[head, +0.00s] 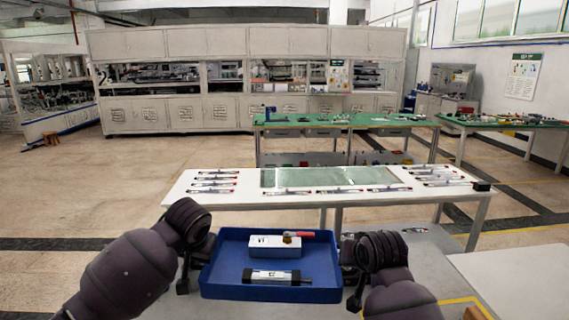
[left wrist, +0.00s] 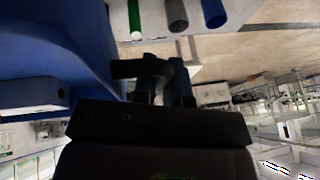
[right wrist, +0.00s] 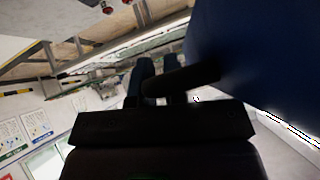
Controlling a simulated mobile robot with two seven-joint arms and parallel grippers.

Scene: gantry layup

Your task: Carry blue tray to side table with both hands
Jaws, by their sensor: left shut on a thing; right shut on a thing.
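The blue tray (head: 270,294) is in front of me in the head view, roughly level. It carries a white box (head: 274,247) with a red-handled item on it, and a white-and-black device (head: 277,277). My left gripper (head: 198,262) is shut on the tray's left side; the blue wall fills the upper left of the left wrist view (left wrist: 60,45). My right gripper (head: 351,268) is shut on the tray's right side; the tray is dark at upper right in the right wrist view (right wrist: 255,60). The fingertips are partly hidden. A pale tabletop (head: 515,275) stands at lower right.
A white table (head: 240,202) with a glassy green panel (head: 325,176) and several slim tools stands just beyond the tray. Green-topped benches (head: 345,120) stand behind it. A grey surface (head: 425,262) lies to the tray's right. Open floor (head: 90,190) is at left.

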